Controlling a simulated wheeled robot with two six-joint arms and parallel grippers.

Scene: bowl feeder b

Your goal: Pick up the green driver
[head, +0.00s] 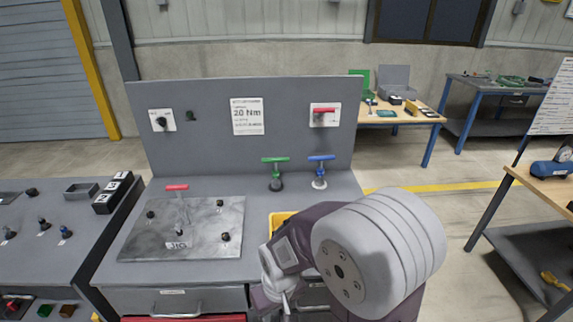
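The green driver (276,170), with a T-shaped handle, stands upright in a dark round holder at the back of the grey workbench (215,185). A blue T-handled driver (320,169) stands upright just to its right in a similar holder. A red T-handled driver (178,195) stands on the metal jig plate at the left. My arm, seemingly the right one, fills the lower middle, nearer than the drivers and apart from them. My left gripper is not in view.
The jig plate (140,240) has several dark knobs. A yellow bin (279,220) is partly hidden behind my arm. A grey back panel (205,152) with a torque sign (247,116) rises behind the drivers. The bench between plate and green driver is clear.

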